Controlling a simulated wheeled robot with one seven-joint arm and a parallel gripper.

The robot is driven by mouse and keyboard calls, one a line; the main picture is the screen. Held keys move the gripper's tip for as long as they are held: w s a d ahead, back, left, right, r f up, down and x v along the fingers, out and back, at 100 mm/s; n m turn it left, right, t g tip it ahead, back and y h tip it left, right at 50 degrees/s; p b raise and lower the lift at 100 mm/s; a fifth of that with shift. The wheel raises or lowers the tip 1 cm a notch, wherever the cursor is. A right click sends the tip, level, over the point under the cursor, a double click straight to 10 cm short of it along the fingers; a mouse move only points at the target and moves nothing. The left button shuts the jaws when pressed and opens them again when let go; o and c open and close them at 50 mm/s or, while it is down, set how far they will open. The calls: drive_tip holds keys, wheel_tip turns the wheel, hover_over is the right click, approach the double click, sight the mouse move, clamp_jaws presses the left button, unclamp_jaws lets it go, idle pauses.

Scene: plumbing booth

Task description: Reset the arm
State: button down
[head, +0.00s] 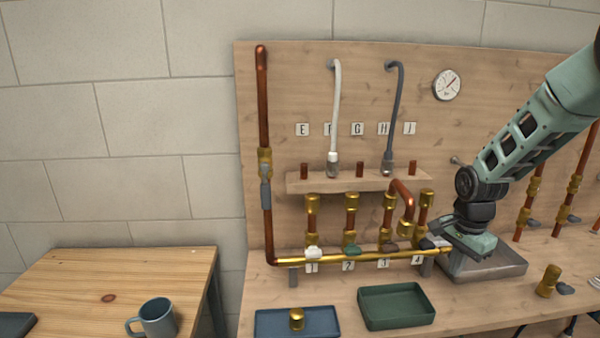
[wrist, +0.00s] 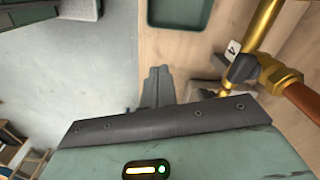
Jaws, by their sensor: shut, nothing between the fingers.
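My gripper (head: 437,243) is at the right end of the brass manifold pipe (head: 345,258), beside the valve over label 4 (head: 417,260). Its fingers are shut and hold nothing. Whether they touch the valve or pipe cannot be told. My arm reaches in from the upper right. In the wrist view the dark fingers (wrist: 158,88) show beyond the gripper body, with the dark valve handle (wrist: 241,68) and label 4 (wrist: 233,49) to their right.
A grey sink tray (head: 490,268) lies beneath my gripper. A copper elbow (head: 404,192) rises close left of my arm. A mug (head: 157,318) stands on the left table.

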drive_tip(key=s+a+r+n+t, duration=0.1)
drive_tip(key=s+a+r+n, duration=0.25)
drive_tip(key=s+n, duration=0.35)
drive_tip(key=s+a+r+n+t, duration=0.1)
drive_tip(key=s+a+r+n, duration=0.1)
drive_tip(key=s+r+n, duration=0.5)
drive_tip(key=s+a+f+n+g, duration=0.1)
drive_tip(key=s+a+n, duration=0.6)
drive_tip(key=s+a, duration=0.9)
drive_tip(key=shift+s+a+n+g+y, duration=0.3)
drive_tip(key=shift+s+a+g+y, duration=0.1)
drive_tip(key=shift+a+g, duration=0.55)
drive_tip(key=shift+w, duration=0.1)
